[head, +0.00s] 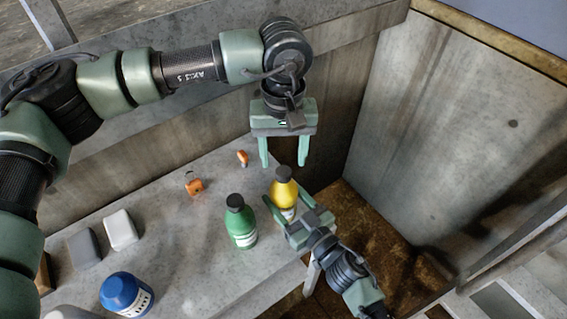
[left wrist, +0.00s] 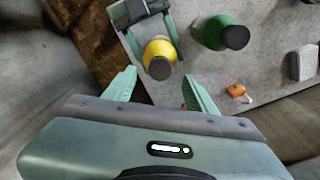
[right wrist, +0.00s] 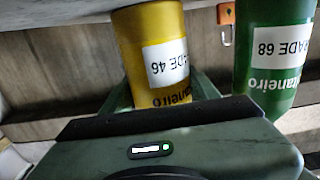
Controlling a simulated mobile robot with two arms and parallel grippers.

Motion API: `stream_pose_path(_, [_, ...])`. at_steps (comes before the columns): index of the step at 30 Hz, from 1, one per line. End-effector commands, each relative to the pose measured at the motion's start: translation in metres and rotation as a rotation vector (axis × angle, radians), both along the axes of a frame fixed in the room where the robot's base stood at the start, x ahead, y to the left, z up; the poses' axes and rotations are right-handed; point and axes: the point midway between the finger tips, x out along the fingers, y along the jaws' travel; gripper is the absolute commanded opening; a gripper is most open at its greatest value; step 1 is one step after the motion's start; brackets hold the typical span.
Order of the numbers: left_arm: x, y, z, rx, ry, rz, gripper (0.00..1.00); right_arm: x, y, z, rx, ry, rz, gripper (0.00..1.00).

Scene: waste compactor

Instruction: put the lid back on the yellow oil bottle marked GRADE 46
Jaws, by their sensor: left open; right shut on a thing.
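The yellow bottle (head: 284,194) stands upright near the right edge of the grey ledge; its GRADE 46 label shows upside down in the right wrist view (right wrist: 160,50). A dark cap or lid (head: 283,173) is on its top, also visible in the left wrist view (left wrist: 160,68); I cannot tell how firmly it sits. My right gripper (head: 290,208) is shut around the bottle's body from the front right. My left gripper (head: 284,165) is open and empty, pointing down, with its fingertips apart above and behind the cap.
A green bottle (head: 241,228) marked GRADE 68 stands close left of the yellow one. A blue bottle (head: 126,294), white block (head: 120,231), grey block (head: 83,249) and two small orange items (head: 194,185) (head: 242,157) are on the ledge. A rusty recess (head: 375,235) lies to the right.

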Motion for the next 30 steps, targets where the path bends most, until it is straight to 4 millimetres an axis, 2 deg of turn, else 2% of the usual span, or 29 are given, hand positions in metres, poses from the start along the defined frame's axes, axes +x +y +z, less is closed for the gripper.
stream_pose_path(3, [0.001,-0.001,0.028,-0.002,-0.004,0.000,0.56,0.000,0.000,0.000,0.000,0.001,0.000,0.00])
stream_pose_path(9, [0.001,0.000,0.063,0.000,-0.002,0.000,0.56,0.000,0.000,0.000,0.000,0.001,0.000,0.00])
stream_pose_path(15, [0.000,0.000,0.078,0.000,-0.001,0.000,0.56,0.000,0.000,0.000,0.000,0.001,0.000,0.00])
stream_pose_path(23, [0.000,0.000,0.079,0.000,0.000,-0.001,0.56,0.000,0.000,0.000,0.000,0.001,0.000,0.00])
stream_pose_path(24, [0.000,0.000,0.079,0.000,0.000,-0.001,0.56,0.000,0.000,0.000,0.000,0.001,0.000,0.66])
stream_pose_path(26, [0.000,0.000,0.079,0.000,0.000,-0.001,0.56,0.000,0.000,0.000,0.001,0.001,0.000,0.82])
stream_pose_path(27, [0.000,0.000,0.079,0.000,0.000,-0.001,0.56,0.000,0.000,0.000,0.000,0.001,0.000,0.85])
stream_pose_path(30, [0.000,0.000,0.079,0.000,0.000,0.000,0.56,0.000,0.000,0.000,0.001,0.001,0.000,0.85])
